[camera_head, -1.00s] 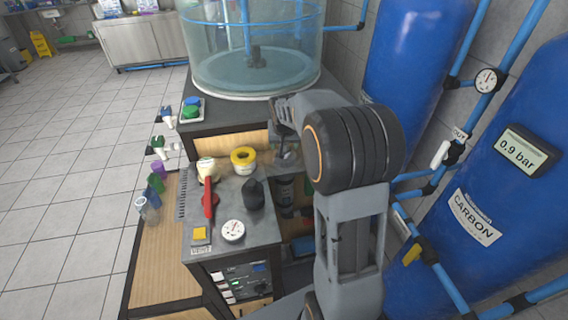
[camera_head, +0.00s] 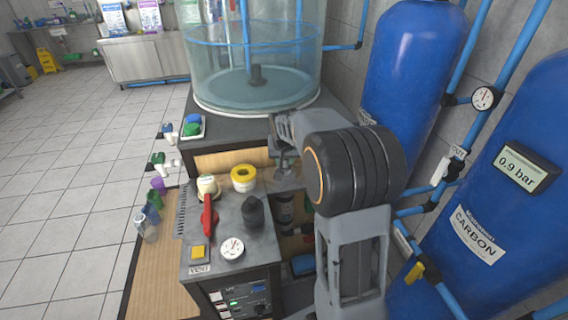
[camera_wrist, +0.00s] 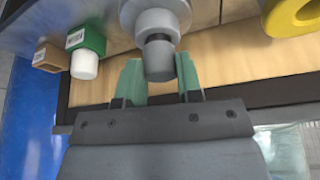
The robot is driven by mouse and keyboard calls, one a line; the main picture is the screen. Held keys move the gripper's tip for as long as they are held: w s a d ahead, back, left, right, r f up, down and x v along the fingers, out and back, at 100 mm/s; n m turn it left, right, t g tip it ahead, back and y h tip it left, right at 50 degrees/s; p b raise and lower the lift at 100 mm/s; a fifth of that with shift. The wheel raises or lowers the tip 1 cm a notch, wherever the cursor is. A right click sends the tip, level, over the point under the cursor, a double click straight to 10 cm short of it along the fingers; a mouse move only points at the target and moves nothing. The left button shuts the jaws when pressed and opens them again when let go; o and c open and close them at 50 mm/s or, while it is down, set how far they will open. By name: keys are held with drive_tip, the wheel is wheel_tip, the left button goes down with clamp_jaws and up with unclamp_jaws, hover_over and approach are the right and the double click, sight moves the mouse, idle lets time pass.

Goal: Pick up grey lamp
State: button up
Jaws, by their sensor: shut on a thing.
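The grey lamp (camera_wrist: 162,22) is at the top middle of the wrist view, a rounded grey body with a dark ring and a narrower grey end. My gripper (camera_wrist: 158,84) has green fingers, one on each side of that narrow end, and is shut on it. In the head view my gripper (camera_head: 284,158) is beside the right end of the cabinet top, mostly behind my arm. The lamp cannot be made out clearly there.
A clear tank (camera_head: 255,60) stands behind. Blue carbon cylinders (camera_head: 480,225) stand right. Tiled floor lies open left.

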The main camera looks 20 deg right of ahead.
wheel_tip(320, 180, up, 27)
drive_tip(key=p, duration=0.2)
drive_tip(key=shift+r+p, duration=0.15)
drive_tip(key=shift+p, duration=0.25)
idle(0.4)
drive_tip(key=s+d+f+n+p, duration=0.1)
drive_tip(key=s+d+f+p, duration=0.15)
drive_tip(key=d, duration=0.75)
drive_tip(key=s+d+f+p, duration=0.2)
drive_tip(key=s+d, duration=0.1)
drive_tip(key=d, duration=0.7)
drive_tip(key=f+n+b, duration=0.1)
drive_tip(key=w+f+n+y+b, duration=0.1)
drive_tip(key=n+b, duration=0.1)
drive_tip(key=a+f+n+y+b, duration=0.1)
drive_tip(key=n, duration=0.1)
drive_tip(key=shift+w+f+t, duration=0.3)
drive_tip(key=shift+f, duration=0.1)
drive_tip(key=shift+f, duration=0.1)
idle(0.6)
